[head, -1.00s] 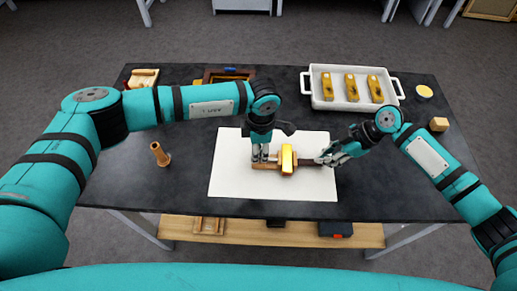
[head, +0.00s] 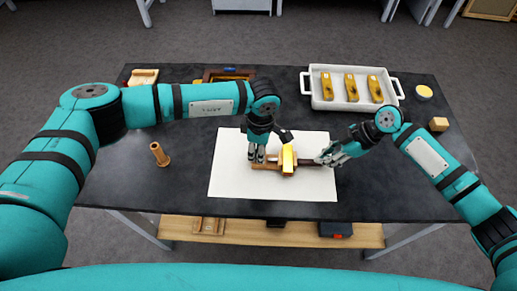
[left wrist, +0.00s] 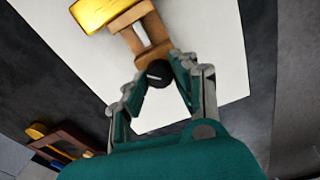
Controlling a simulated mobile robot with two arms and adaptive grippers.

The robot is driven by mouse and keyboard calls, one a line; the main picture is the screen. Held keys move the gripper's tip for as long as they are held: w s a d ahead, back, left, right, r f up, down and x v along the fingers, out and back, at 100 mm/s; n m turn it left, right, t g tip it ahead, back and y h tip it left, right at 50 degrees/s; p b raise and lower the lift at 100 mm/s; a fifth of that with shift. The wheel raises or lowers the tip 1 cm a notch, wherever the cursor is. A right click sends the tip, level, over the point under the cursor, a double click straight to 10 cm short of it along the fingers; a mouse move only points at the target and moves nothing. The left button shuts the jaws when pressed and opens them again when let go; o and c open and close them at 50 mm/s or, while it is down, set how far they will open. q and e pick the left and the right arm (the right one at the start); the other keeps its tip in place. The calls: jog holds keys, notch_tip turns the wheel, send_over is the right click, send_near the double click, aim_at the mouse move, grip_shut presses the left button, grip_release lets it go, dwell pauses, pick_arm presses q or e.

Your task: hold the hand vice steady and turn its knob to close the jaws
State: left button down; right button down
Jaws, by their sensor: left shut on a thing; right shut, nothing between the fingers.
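The hand vice (head: 266,167) is a wooden tool lying on a white sheet, with a gold piece (head: 288,158) at its right end. In the left wrist view the wooden vice (left wrist: 136,28) has a round black knob (left wrist: 158,72). My left gripper (head: 257,158) comes down over the vice from above. In the left wrist view its fingers (left wrist: 158,85) are shut on the black knob from both sides. My right gripper (head: 321,159) is shut and empty, beside the dark bar at the right of the gold piece. Its exact contact there is too small to tell.
The white sheet (head: 228,180) lies on a dark table (head: 130,190). A white tray (head: 340,103) with 3 gold blocks stands at the back right. A wooden cube (head: 438,124) and a round tin (head: 424,91) lie far right.

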pick_arm(q)
jog(key=shift+d, duration=0.1)
jog(key=c, duration=1)
grip_release()
jog(key=shift+c, duration=0.2)
notch_tip(320, 180, up, 12)
jog(key=shift+d, duration=0.15)
pick_arm(e)
jog(key=shift+r, duration=3)
jog(key=v, duration=1.2)
